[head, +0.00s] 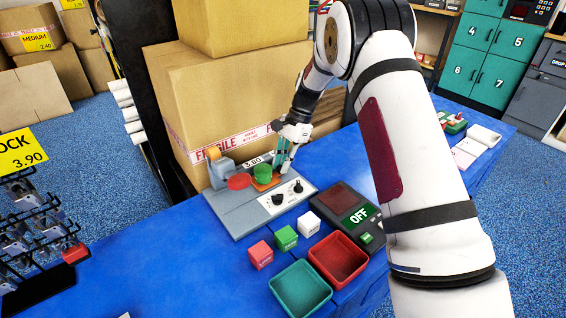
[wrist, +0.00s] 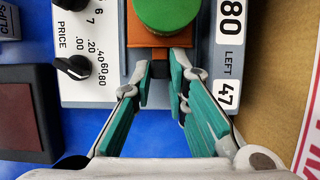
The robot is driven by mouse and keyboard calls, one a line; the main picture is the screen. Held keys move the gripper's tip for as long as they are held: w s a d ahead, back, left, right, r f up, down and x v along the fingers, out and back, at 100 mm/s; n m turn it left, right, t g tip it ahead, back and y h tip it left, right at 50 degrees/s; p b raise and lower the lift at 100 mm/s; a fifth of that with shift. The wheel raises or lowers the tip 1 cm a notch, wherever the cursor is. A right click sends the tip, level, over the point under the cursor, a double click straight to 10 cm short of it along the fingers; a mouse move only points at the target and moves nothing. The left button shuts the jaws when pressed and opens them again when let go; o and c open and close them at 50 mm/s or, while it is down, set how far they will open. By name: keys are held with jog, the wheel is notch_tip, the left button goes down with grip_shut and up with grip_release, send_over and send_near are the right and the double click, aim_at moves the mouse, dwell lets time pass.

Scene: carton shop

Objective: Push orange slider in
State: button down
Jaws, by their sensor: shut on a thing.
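The orange slider (head: 262,184) is a flat plate on the grey machine on the blue counter, with a green round piece (head: 263,171) on top. In the wrist view the slider (wrist: 146,38) is at top centre, its green piece (wrist: 167,13) partly cut off. My gripper (head: 279,168) is at the slider's right side in the head view. In the wrist view my gripper's teal fingers (wrist: 160,68) are closed on either side of the slider's narrow near end. The fingertips partly hide this end.
The machine (head: 237,218) has black dials and a red disc (head: 239,181). Large cartons (head: 210,95) stand close behind. In front are small red, green and white cubes (head: 286,238), a teal tray (head: 301,309), a red tray (head: 338,281) and a device reading OFF (head: 359,215).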

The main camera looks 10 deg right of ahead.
aim_at(263, 170)
jog(key=s+a+p, duration=0.1)
jog(key=a, duration=0.2)
jog(key=s+a, duration=0.2)
jog(key=a, duration=0.2)
jog(key=s+a+p, duration=0.1)
jog(key=a, duration=0.2)
jog(key=shift+s+a+p, duration=0.2)
jog(key=shift+a+p, duration=0.05)
jog(key=shift+p, duration=0.05)
jog(key=shift+a, duration=0.1)
jog(key=c, duration=1.6)
grip_release()
jog(key=shift+o, duration=0.2)
jog(key=shift+r, duration=0.1)
jog(key=shift+w+d+r, duration=0.1)
jog(key=shift+d+r, duration=0.1)
jog(key=v, duration=1)
jog(key=shift+d+r, duration=0.15)
jog(key=shift+r, duration=0.2)
jog(key=shift+w+d+r, duration=0.1)
jog(key=shift+r, duration=0.2)
